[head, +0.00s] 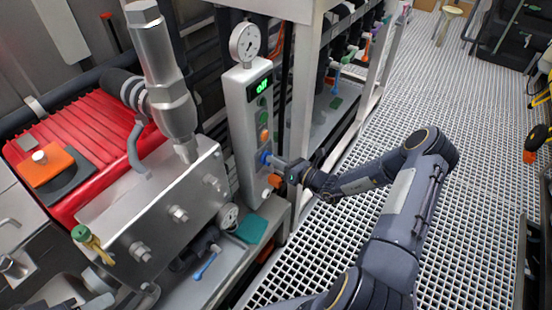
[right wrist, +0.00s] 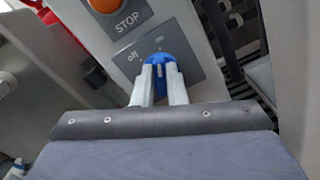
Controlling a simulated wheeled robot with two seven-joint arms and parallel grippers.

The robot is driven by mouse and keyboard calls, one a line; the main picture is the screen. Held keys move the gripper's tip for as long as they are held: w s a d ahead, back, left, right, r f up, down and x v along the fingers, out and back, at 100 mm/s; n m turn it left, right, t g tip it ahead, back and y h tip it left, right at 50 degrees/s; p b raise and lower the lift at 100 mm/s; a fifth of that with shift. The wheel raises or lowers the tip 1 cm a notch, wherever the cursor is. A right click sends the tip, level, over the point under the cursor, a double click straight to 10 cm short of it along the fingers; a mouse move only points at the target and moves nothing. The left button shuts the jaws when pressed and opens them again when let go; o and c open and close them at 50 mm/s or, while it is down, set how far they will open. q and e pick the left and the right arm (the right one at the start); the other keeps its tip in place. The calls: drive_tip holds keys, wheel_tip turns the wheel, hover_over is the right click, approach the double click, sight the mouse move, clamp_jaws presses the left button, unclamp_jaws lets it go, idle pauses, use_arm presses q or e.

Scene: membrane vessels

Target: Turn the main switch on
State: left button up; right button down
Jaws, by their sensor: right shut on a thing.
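The main switch is a blue rotary knob (head: 265,158) on the lower front of an upright grey control box (head: 236,120). In the right wrist view the blue knob (right wrist: 165,62) sits on a grey plate marked "off" at its left and what looks like "on" above it. My right gripper (head: 274,161) reaches it from the right. Its two pale fingers (right wrist: 160,80) straddle the knob's grip and are shut on it. The fingers partly hide the knob, so its exact pointing is hard to tell. My left gripper is not in view.
An orange STOP button (right wrist: 107,4) is just above the knob. A green-lit display (head: 257,86) and a round gauge (head: 245,42) are higher up. A metal block (head: 150,200) stands left of the box and a rack post (head: 303,110) right of it. The grating floor (head: 455,220) is open at right.

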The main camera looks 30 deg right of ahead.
drive_tip(key=shift+m, duration=0.5)
drive_tip(key=c, duration=1.5)
unclamp_jaws()
drive_tip(key=shift+o, duration=0.2)
drive_tip(key=shift+d, duration=0.1)
drive_tip(key=v, duration=0.7)
drive_tip(key=shift+s+d, duration=0.15)
drive_tip(key=shift+s, duration=0.25)
